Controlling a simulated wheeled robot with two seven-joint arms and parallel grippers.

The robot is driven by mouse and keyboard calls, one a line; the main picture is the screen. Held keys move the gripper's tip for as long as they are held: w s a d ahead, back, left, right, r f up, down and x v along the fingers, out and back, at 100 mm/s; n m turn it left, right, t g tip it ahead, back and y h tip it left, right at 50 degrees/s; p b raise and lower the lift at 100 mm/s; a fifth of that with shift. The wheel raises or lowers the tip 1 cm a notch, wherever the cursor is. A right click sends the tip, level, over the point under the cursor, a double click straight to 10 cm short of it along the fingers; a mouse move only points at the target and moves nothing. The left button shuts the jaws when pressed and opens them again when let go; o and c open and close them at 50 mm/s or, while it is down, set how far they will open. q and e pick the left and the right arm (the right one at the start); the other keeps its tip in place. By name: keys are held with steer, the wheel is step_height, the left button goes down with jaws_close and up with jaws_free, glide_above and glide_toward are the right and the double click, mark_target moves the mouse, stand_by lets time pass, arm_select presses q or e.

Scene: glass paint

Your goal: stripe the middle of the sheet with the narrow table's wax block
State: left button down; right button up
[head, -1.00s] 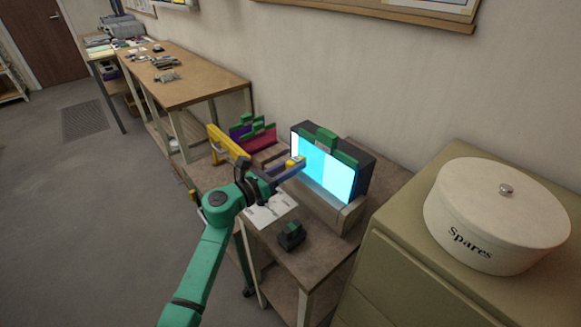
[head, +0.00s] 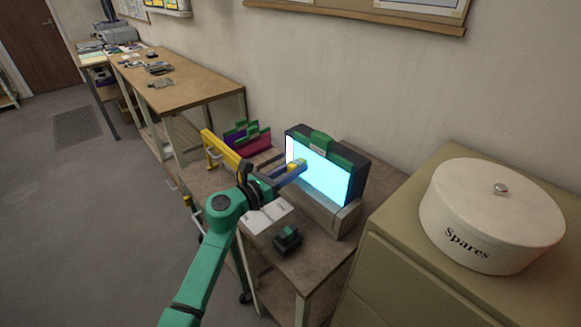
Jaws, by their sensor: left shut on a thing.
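The sheet (head: 325,178) is a glowing panel in a dark frame on the narrow table (head: 283,262). It is cyan over most of its face, with a white strip at its left edge. Green clips (head: 320,142) sit on its top edge. My left gripper (head: 297,165) is in front of the left part of the sheet, shut on a small block, which I take as the wax block. The block is small and partly hidden by the fingers; I cannot tell whether it touches the sheet. My right gripper is not in view.
A dark green block-like item (head: 287,238) and white papers (head: 266,219) lie on the narrow table. A yellow bar (head: 222,149) and a purple and magenta rack (head: 250,140) stand at the back. A cabinet with a white "Spares" tin (head: 490,215) is close on the right.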

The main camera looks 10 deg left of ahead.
arm_select(q)
steer(key=shift+s+d+r+p, duration=0.15)
steer(key=shift+s+d+p, duration=0.15)
steer(key=shift+s+d, duration=0.8)
steer(key=shift+s+d+p, duration=0.25)
steer(key=shift+s+d, duration=0.4)
steer(key=shift+d, duration=0.25)
steer(key=shift+s+d+p, duration=0.25)
steer(key=shift+s+d, duration=0.45)
steer(key=shift+d, duration=0.2)
steer(key=shift+s+d+p, duration=0.25)
steer(key=shift+s+d, duration=0.4)
steer(key=shift+d, duration=0.25)
steer(key=shift+s+d, duration=0.2)
steer(key=shift+d, duration=0.05)
steer(key=shift+s, duration=0.15)
steer(key=shift+w+a+b, duration=0.85)
steer(key=shift+w+a, duration=0.5)
steer(key=shift+a, duration=0.15)
steer(key=shift+w+a+b, duration=0.95)
steer(key=shift+w+a, duration=0.35)
steer(key=shift+a, duration=0.25)
steer(key=shift+w+a+f+b, duration=0.2)
steer(key=shift+w+a+b, duration=0.7)
steer(key=shift+a+b, duration=0.25)
steer(key=shift+w+a+r, duration=0.15)
steer(key=shift+w+a, duration=0.1)
